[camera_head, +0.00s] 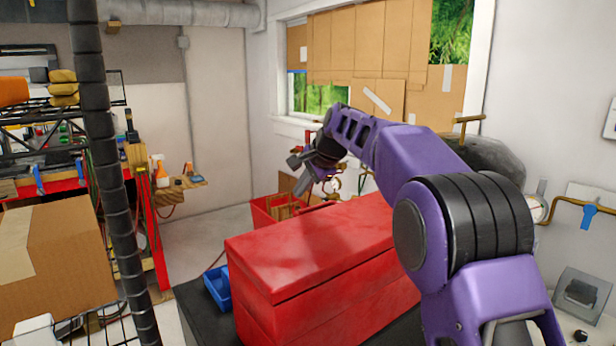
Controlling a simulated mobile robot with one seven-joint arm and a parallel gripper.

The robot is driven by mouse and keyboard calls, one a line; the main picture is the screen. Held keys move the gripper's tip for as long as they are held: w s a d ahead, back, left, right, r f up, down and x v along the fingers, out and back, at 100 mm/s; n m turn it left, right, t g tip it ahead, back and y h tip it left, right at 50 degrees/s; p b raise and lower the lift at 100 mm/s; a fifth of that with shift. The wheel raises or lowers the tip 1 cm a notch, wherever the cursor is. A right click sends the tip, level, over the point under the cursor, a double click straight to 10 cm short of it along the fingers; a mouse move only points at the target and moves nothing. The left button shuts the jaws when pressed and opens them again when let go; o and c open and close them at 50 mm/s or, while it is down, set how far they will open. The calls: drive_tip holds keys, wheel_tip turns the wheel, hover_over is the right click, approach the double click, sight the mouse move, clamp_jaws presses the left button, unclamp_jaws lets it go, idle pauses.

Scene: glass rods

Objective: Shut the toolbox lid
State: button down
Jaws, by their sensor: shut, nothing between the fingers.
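A large red toolbox (300,290) stands on a dark surface in the lower middle of the head view. Its lid (310,245) lies flat across the top, and a thin seam runs along the front below it. I see no open gap along the sides that show. My gripper (300,172) is up beyond the far edge of the toolbox, apart from the lid, with its fingers shut and empty. My purple arm hides the right end of the toolbox.
A blue bin (217,287) sits on the dark surface left of the toolbox. A red crate (268,213) stands behind it. A cardboard box (55,260) is at the left. Pipes and a wall window are behind my arm. The floor at centre left is clear.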

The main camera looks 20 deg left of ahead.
drive_tip(key=shift+w+a+f, duration=0.1)
drive_tip(key=shift+a+f, duration=0.05)
drive_tip(key=shift+f, duration=0.55)
drive_tip(key=shift+w+a+f, duration=0.1)
drive_tip(key=shift+f, duration=0.6)
